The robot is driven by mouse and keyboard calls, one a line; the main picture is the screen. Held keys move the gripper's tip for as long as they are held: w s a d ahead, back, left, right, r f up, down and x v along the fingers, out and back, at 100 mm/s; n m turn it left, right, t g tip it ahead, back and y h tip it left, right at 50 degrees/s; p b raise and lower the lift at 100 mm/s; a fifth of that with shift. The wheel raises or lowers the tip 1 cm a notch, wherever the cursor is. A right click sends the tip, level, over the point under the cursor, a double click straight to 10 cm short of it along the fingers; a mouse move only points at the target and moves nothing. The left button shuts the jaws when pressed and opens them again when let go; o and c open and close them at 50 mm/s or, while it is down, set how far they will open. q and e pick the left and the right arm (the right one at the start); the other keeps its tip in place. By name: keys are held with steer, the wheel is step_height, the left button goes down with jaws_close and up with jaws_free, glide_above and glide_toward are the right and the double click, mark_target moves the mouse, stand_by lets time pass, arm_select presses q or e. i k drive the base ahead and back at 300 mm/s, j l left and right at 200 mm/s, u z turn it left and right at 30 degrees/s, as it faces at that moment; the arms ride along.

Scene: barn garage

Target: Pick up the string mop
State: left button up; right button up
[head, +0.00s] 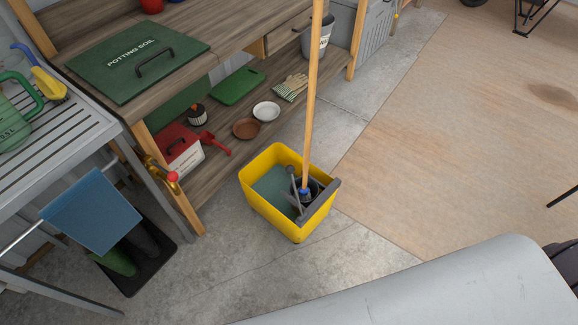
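The string mop (311,95) stands nearly upright in a yellow bucket (262,205) on the concrete floor, near the middle of the head view. Its long wooden handle rises out of the top of the picture. A blue collar shows at the handle's lower end, and a grey wringer (322,202) sits at the bucket's right side. The mop's strings are mostly hidden inside the bucket. Neither of my grippers is in view.
A wooden workbench with a lower shelf (215,152) stands behind the bucket. A grey slatted table (75,140) with a blue cloth (92,212) is at left. A grey surface (430,290) fills the lower right. Wood flooring (450,130) at right is largely clear.

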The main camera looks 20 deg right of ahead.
mark_target(303, 193)
steer(key=l+u, duration=0.15)
steer(key=u, duration=2.15)
steer(key=k+l, duration=0.2)
steer(key=k, duration=0.3)
steer(key=k+l, duration=0.2)
steer(key=k, duration=0.3)
steer(key=k+l, duration=0.2)
steer(key=k, duration=0.3)
